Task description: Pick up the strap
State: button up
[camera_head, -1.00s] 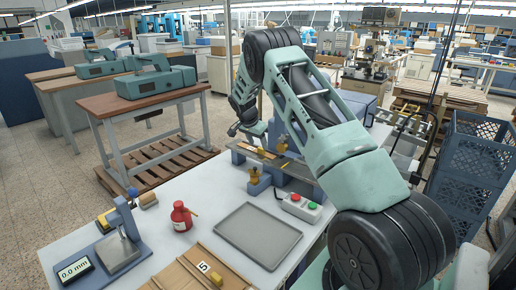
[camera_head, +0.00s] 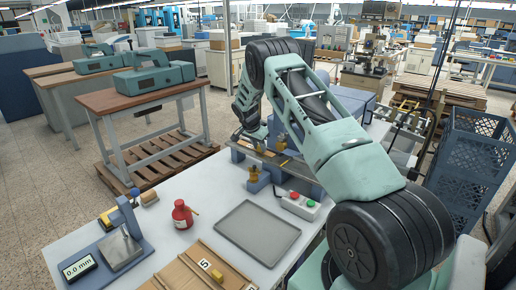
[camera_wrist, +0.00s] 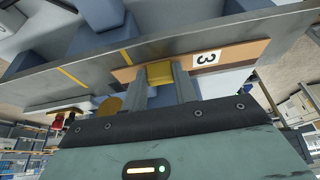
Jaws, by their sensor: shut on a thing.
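The strap is a tan-brown strip with a white "3" label and a yellow block on it, seen in the wrist view (camera_wrist: 239,50). My gripper (camera_wrist: 160,80) is shut on that yellow block, with one grey finger on each side. The strap lies along a grey metal rail (camera_wrist: 85,73); I cannot tell whether it touches the rail or is a little clear of it. In the head view my gripper (camera_head: 250,139) is low over the blue stamping fixture (camera_head: 305,183), and my arm hides part of it.
On the white table are a grey tray (camera_head: 232,221), a red bottle (camera_head: 182,216), a button box (camera_head: 300,206) and a thickness gauge (camera_head: 121,247). A tan board with a "5" label (camera_head: 205,263) lies at the front. Blue crates (camera_head: 468,165) stand at the right.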

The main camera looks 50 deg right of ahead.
jog(key=shift+r, duration=0.15)
jog(key=shift+a+r+b, duration=0.1)
jog(key=shift+r+b, duration=0.25)
jog(key=shift+b, duration=0.6)
jog(key=a+b, duration=0.4)
jog(key=a, duration=0.4)
notch_tip(320, 180, up, 14)
jog(key=b, duration=0.3)
jog(key=shift+s, duration=0.35)
jog(key=shift+d+r, duration=0.1)
jog(key=shift+r, duration=0.1)
jog(key=shift+w+p, duration=0.1)
jog(key=shift+p, duration=0.25)
jog(key=shift+w+p, duration=1.35)
jog(key=shift+w, duration=0.05)
